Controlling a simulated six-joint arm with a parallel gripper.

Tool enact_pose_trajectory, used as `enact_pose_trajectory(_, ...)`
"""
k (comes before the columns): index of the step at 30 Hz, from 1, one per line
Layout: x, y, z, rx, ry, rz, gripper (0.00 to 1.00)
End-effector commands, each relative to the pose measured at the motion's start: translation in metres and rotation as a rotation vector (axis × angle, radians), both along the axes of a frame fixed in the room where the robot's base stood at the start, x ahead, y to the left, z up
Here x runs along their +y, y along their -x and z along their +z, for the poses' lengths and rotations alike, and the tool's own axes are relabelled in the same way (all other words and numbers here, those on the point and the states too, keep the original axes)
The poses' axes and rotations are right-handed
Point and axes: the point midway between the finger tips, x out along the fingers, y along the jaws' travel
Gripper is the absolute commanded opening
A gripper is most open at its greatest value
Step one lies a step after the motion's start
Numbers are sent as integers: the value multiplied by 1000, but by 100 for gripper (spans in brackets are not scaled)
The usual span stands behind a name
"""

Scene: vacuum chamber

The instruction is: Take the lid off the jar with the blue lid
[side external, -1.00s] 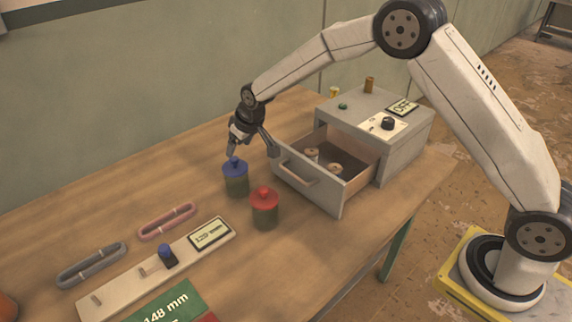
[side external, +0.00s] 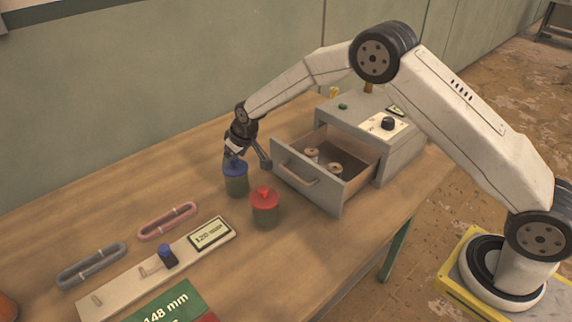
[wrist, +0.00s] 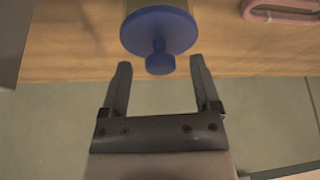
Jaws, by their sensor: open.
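The jar with the blue lid (side external: 236,182) stands upright on the wooden table, left of the open drawer. Its blue lid (side external: 235,167) is on it; in the wrist view the lid (wrist: 158,30) shows as a disc with a round knob (wrist: 160,62). My gripper (side external: 244,163) is open and empty, close at the lid, partly in front of or behind it in the side view. In the wrist view the fingers (wrist: 162,68) are spread to either side of the knob's line, the knob just beyond or between their tips. I cannot tell whether they touch it.
A jar with a red lid (side external: 265,207) stands close by, to the right and nearer. The open drawer (side external: 310,186) of a grey box (side external: 405,150) is to the right. A gauge board (side external: 130,280) and pink (side external: 168,221) and grey (side external: 92,265) loops lie to the left.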

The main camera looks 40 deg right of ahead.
Motion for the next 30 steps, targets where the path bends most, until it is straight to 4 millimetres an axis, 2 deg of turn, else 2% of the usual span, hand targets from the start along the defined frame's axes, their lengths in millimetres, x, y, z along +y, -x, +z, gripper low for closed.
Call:
enact_pose_trajectory(17,0,-1,-2,-1,0,0,80)
enact_pose_trajectory(18,0,-1,-2,-1,0,0,74)
enact_pose_trajectory(20,0,-1,-2,-1,0,0,55)
enact_pose_trajectory(25,0,-1,-2,-1,0,0,1)
enact_pose_trajectory(30,0,-1,-2,-1,0,0,0)
